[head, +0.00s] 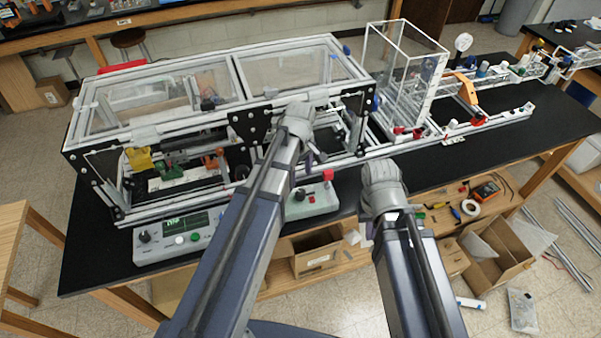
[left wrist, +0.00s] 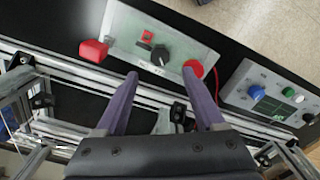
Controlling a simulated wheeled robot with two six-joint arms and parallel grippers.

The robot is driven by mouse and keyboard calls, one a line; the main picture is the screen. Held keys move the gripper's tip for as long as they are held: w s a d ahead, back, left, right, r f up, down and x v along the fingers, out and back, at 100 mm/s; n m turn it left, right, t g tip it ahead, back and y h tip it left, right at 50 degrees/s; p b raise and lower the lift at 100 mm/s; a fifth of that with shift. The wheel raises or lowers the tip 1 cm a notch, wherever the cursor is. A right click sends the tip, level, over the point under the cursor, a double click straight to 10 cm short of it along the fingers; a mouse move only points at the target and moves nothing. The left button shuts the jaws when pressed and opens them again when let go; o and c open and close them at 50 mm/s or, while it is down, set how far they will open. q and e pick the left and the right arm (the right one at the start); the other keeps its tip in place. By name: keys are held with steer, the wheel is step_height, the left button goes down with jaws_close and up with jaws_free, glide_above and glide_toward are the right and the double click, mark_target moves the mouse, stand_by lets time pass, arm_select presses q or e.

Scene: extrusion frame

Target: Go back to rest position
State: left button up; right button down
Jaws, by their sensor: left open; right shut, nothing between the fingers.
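My left gripper (head: 310,160) is over the front rail of the extrusion frame (head: 240,195), mostly hidden behind its wrist in the head view. In the left wrist view its two purple fingers (left wrist: 160,74) are spread apart with nothing held between them. They point toward a control box with a black knob and red buttons (left wrist: 163,52), and a frame rail passes beneath them. My right arm reaches forward to the table's front edge. Its gripper (head: 368,229) is shut and empty, mostly hidden by the wrist; only a small part shows beside the arm.
A control panel with a display (head: 178,235) stands at the table's front left. A clear box (head: 400,75) rises on the frame behind my right wrist. A multimeter (head: 487,190) and tape lie at right. Cardboard boxes (head: 318,250) sit below the table edge.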

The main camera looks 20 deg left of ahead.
stand_by(0.4)
arm_select(q)
steer(key=s+d+f+m+b, duration=0.4)
steer(key=s+d+m, duration=0.1)
steer(key=s+m, duration=0.2)
steer(key=s+d+f+m+y+b, duration=0.1)
steer(key=s+d+f+m+b, duration=0.3)
steer(key=s+m, duration=0.3)
steer(key=shift+s+d+m, duration=0.15)
steer(key=shift+d+m, duration=0.65)
steer(key=shift+m, duration=0.2)
stand_by(1.9)
